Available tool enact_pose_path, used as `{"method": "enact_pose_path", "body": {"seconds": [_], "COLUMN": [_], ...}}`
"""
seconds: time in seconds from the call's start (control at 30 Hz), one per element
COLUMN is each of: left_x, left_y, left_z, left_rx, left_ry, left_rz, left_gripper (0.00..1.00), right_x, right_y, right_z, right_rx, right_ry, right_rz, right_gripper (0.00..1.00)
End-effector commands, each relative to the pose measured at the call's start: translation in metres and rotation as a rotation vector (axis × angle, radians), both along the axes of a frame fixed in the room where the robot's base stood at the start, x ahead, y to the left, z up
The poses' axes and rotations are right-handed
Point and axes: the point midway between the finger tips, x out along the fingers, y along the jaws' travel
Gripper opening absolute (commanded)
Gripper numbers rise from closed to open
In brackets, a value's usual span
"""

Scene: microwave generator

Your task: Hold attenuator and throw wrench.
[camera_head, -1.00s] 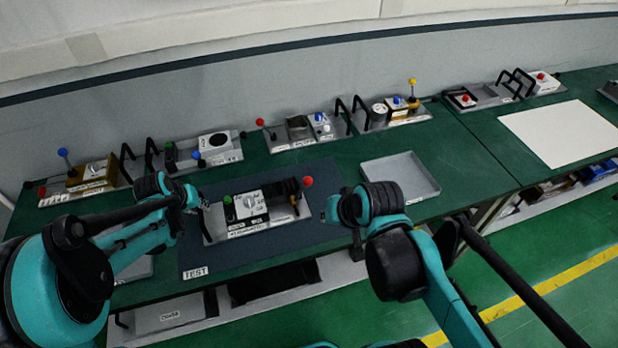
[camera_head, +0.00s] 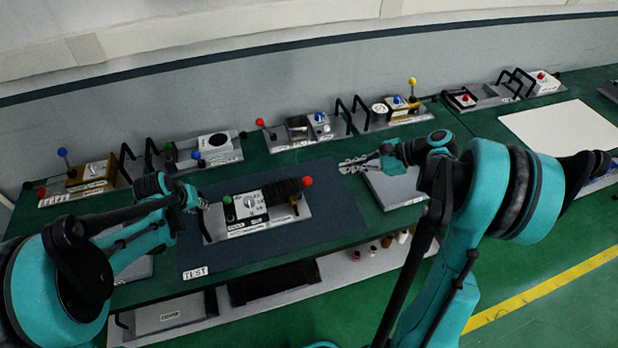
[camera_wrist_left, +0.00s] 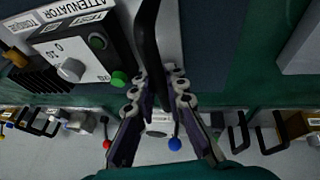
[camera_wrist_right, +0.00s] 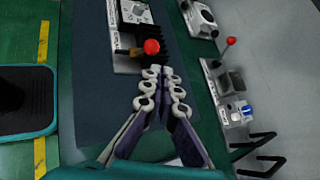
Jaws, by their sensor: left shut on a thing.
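The attenuator (camera_head: 240,226) lies on the dark mat, a grey plate with a white dial box, green button and black ribbed part. Its label and dial box (camera_wrist_left: 75,58) show in the left wrist view. My left gripper (camera_head: 196,200) is shut on the black handle (camera_wrist_left: 149,35) at the plate's left end. A red-knobbed lever (camera_head: 307,182) with a brass base stands at the plate's right end. It also shows in the right wrist view (camera_wrist_right: 151,46), just beyond my right gripper (camera_wrist_right: 161,74), which is shut and empty. No separate wrench is recognisable.
The mat (camera_head: 196,255) carries a TEST label. A grey tray (camera_head: 400,197) lies to the right, partly behind my right arm. Several plates with handles and coloured knobs line the wall side. A white sheet (camera_head: 560,130) lies far right. Mat right of the lever is clear.

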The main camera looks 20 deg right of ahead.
Motion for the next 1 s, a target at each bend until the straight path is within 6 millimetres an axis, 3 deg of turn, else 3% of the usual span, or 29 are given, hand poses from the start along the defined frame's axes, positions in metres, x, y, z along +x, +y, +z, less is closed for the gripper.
{"method": "enact_pose_path", "body": {"seconds": [0.17,0.7,1.0], "left_x": [0.000,0.000,0.000], "left_y": [-0.001,0.000,0.000], "left_z": [0.000,0.000,0.000], "left_rx": [-0.001,-0.001,-0.001], "left_ry": [0.000,0.000,0.000], "left_rz": [0.000,0.000,0.000], "left_gripper": [0.00,0.00,0.00], "right_x": [0.003,0.032,0.040], "right_y": [0.000,0.048,0.062], "right_z": [-0.006,-0.058,-0.073], "right_rx": [0.027,0.024,0.023], "right_ry": [0.010,0.009,0.009], "right_rz": [-0.009,-0.007,-0.010], "right_gripper": [0.00,0.00,0.00]}}
